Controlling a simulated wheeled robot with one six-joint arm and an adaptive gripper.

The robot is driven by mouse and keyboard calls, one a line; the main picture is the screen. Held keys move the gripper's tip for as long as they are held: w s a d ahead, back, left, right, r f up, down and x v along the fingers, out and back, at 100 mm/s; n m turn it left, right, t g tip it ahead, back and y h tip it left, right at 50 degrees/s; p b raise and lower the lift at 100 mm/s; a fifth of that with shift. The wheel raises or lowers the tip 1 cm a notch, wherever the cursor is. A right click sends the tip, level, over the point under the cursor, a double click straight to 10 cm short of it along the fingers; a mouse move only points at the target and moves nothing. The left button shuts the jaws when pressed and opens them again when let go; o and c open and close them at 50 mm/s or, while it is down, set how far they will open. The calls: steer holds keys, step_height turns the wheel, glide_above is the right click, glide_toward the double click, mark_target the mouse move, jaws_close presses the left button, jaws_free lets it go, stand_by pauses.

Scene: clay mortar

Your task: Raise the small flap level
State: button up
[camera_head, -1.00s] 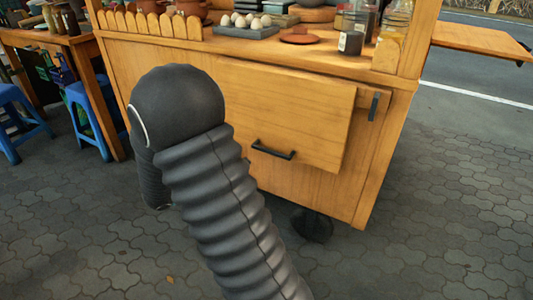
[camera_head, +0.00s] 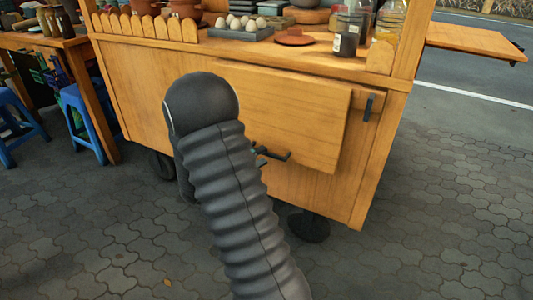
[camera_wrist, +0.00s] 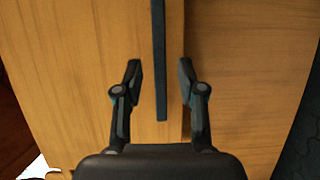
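The small flap (camera_head: 290,110) is a wooden panel hanging down on the front of the wooden cart, with a black bar handle (camera_head: 275,155) near its lower edge. My gripper (camera_head: 261,156) is mostly hidden behind my dark ribbed arm, with fingertips showing at the handle's left end. In the wrist view my gripper (camera_wrist: 160,80) is open, one finger on each side of the black handle (camera_wrist: 160,65), with gaps on both sides. The flap's wood (camera_wrist: 90,60) and its edge fill the view behind.
The cart top (camera_head: 230,48) holds a tray of eggs (camera_head: 243,27), a reddish lid (camera_head: 294,38) and jars (camera_head: 347,35). A wooden side shelf (camera_head: 470,38) stands level at right. Blue stools (camera_head: 85,115) are at left. The paving in front is clear.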

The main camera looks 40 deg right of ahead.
mark_target(265, 154)
steer(key=shift+d, duration=1.55)
jaws_close()
